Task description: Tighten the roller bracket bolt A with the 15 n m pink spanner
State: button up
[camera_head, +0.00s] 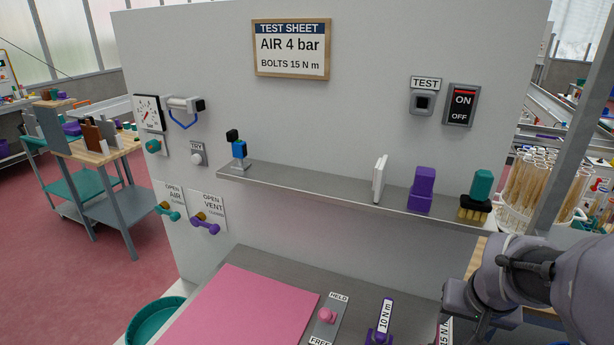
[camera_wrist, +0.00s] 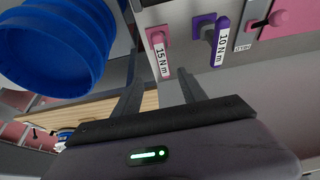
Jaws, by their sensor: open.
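The pink spanner (camera_wrist: 158,50), labelled 15 N m, sits in its holder at the bench edge in the wrist view. In the head view only part of its label (camera_head: 446,330) shows at the bottom, beside my arm. My gripper (camera_wrist: 160,88) is open and empty in the wrist view. Its fingers point towards the pink spanner, which appears just beyond them and apart from them. The purple spanner (camera_wrist: 219,45), labelled 10 N m, is right beside it; it also stands in the head view (camera_head: 381,325). I cannot make out the roller bracket or bolt A.
A HELD/FREE plate with a pink knob (camera_head: 327,315) lies left of the purple spanner. A pink mat (camera_head: 245,310) covers much of the bench. A shelf (camera_head: 310,185) with small items runs above. A large blue ribbed container (camera_wrist: 60,45) is left in the wrist view.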

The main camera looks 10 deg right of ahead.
aim_at(444, 334)
jog(key=b+x, duration=0.1)
jog(key=x, duration=0.2)
jog(key=b+x, duration=0.1)
jog(key=x, duration=0.3)
jog(key=b+x, duration=0.2)
jog(key=x, duration=0.2)
jog(key=shift+a+f, duration=0.15)
jog(key=shift+a, duration=0.2)
jog(key=b+x, duration=0.2)
jog(key=x, duration=0.2)
jog(key=shift+f, duration=0.3)
jog(key=shift+w+d, duration=0.1)
jog(key=shift+w, duration=0.1)
jog(key=shift+s+r, duration=0.15)
jog(key=shift+c, duration=1.1)
grip_shut()
